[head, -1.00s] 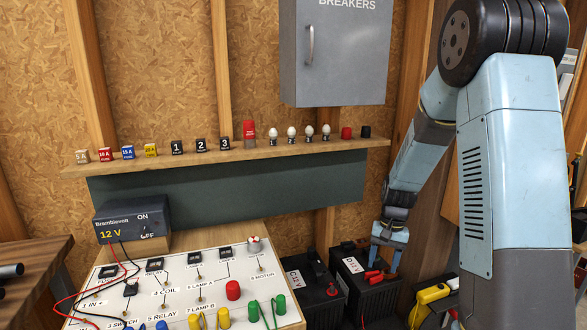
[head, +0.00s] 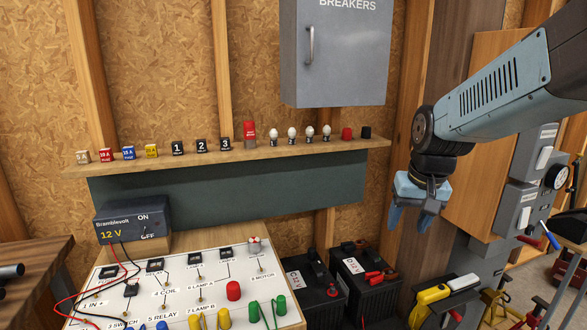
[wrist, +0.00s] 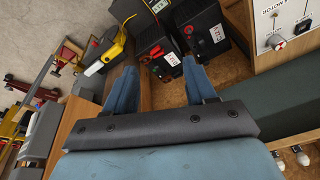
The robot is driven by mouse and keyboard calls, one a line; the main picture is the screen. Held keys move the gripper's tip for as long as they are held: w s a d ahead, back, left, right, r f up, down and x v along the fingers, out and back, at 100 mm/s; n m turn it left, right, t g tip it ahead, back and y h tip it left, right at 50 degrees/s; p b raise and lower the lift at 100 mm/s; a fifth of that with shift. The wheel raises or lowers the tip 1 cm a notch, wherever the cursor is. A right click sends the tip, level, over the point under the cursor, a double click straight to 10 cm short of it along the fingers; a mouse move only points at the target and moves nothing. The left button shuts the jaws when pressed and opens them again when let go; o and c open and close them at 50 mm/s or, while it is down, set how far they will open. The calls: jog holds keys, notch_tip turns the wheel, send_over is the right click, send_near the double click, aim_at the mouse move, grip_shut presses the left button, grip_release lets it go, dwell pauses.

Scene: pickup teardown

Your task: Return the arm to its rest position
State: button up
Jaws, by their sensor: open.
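My blue-grey gripper (head: 410,222) hangs at the right in the head view, fingers pointing down. It is apart from everything, in front of the wooden wall and above the black batteries. In the wrist view the two blue fingers of my gripper (wrist: 160,85) stand apart with nothing between them. My arm reaches in from the upper right, bent at the joint above the gripper. Two black batteries (head: 367,287) stand below, and a red clamp lies on top of the right one.
A shelf (head: 230,151) holds fuses, relays and bulbs. The grey breaker cabinet (head: 340,60) hangs above it. The white circuit board (head: 185,285) and the 12 V supply (head: 132,222) stand at lower left. A yellow tool (head: 432,294) and grey switch boxes (head: 520,200) are at right.

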jog(key=s+r+t, duration=0.1)
jog(key=s+r, duration=0.1)
jog(key=s, duration=0.3)
jog(key=s+r+n+t, duration=0.1)
jog(key=s+r, duration=0.2)
jog(key=s, duration=0.3)
jog(key=shift+r+t, duration=0.25)
jog(key=shift+t, duration=0.05)
